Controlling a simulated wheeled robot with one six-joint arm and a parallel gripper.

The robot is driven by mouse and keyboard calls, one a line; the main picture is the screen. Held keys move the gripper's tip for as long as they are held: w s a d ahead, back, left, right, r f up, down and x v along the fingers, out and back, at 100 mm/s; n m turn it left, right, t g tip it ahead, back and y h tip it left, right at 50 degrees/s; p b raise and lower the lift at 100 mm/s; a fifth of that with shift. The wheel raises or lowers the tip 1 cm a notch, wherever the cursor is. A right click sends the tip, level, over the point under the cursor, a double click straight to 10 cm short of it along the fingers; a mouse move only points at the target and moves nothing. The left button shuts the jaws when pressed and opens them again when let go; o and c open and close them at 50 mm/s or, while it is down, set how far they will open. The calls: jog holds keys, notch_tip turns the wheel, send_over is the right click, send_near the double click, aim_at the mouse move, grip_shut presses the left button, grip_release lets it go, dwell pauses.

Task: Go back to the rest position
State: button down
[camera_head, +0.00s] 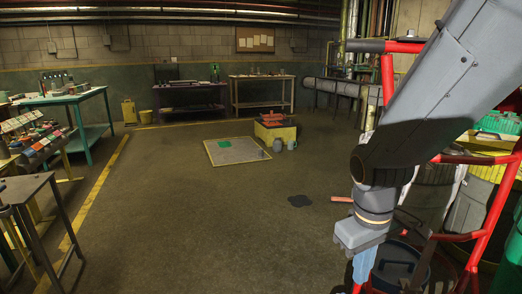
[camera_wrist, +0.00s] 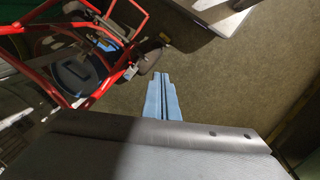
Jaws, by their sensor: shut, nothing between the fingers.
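My gripper (camera_wrist: 163,76) is shut and empty, its blue fingers pressed together over bare floor in the wrist view. In the head view my arm comes down on the right side, and the wrist hangs in front of a red tubular frame (camera_head: 388,75). The fingertips are not clearly seen in the head view. In the wrist view the red frame (camera_wrist: 133,45) stands to the left of the fingers, with a dark blue-grey bucket (camera_wrist: 75,75) inside it.
A grey mat (camera_head: 225,157) with a green patch lies mid-floor, beside a yellow box (camera_head: 275,133) with red items. A dark spill (camera_head: 300,201) lies near the arm. Tables line the left and back. Drums (camera_head: 432,190) stand at right.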

jog(key=s+a+r+m+g+y, duration=0.1)
jog(key=s+a+r, duration=0.1)
jog(key=s+a, duration=0.15)
jog(key=s+a+r+m+y, duration=0.1)
jog(key=s+a+r, duration=0.15)
jog(key=a, duration=0.25)
jog(key=d+r+m+h+p, duration=0.1)
jog(key=d+r+p, duration=0.4)
jog(key=p, duration=0.8)
jog(key=shift+s+d+r+m, duration=0.4)
jog(key=shift+d+m, duration=0.1)
jog(key=shift+d, duration=0.35)
